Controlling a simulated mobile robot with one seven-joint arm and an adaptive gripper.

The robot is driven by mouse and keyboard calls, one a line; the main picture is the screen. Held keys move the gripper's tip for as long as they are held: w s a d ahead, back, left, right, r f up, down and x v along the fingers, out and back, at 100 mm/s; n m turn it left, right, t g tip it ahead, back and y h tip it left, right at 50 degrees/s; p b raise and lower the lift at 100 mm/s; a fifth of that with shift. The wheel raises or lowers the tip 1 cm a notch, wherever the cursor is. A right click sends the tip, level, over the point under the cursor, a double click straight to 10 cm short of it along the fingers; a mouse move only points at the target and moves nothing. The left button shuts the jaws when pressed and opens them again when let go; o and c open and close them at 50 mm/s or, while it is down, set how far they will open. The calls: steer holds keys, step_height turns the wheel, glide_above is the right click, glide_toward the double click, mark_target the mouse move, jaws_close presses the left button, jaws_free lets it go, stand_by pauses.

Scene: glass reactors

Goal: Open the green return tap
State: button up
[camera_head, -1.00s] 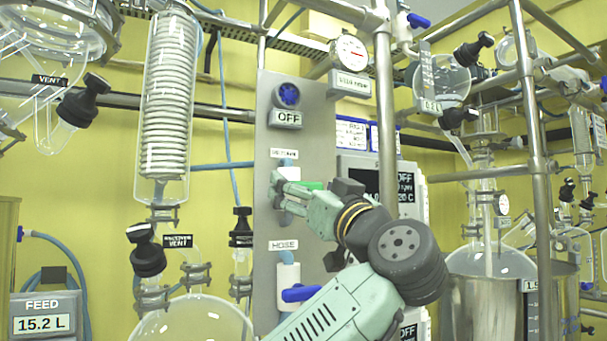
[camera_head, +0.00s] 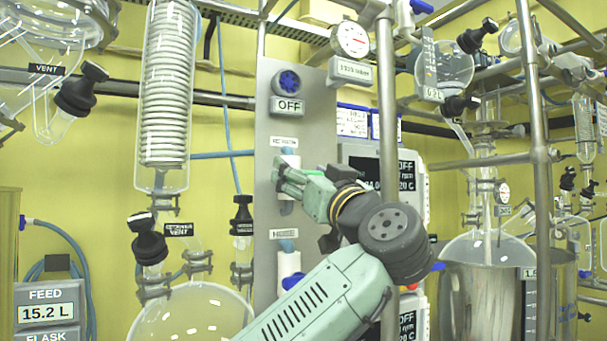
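The return tap is on the grey panel under a small, hard-to-read label. Its green handle (camera_head: 313,172) shows as a short strip lying roughly level, partly hidden behind my gripper. The tap's pale body (camera_head: 290,159) shows just above the fingers. My gripper (camera_head: 281,175) is at the tap, its pale green fingers pointing left across the front of the tap body and overlapping the handle. I cannot tell whether the fingers touch or grip the handle, and the gap between them is unclear.
Below is the hose tap with a blue handle (camera_head: 292,281), partly covered by my arm. A blue knob (camera_head: 287,81) sits above an OFF display. A glass coil condenser (camera_head: 167,95) stands left, and a steel post (camera_head: 387,100) rises right of the panel.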

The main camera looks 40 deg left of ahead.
steer(key=c, duration=0.4)
steer(key=shift+o, duration=0.2)
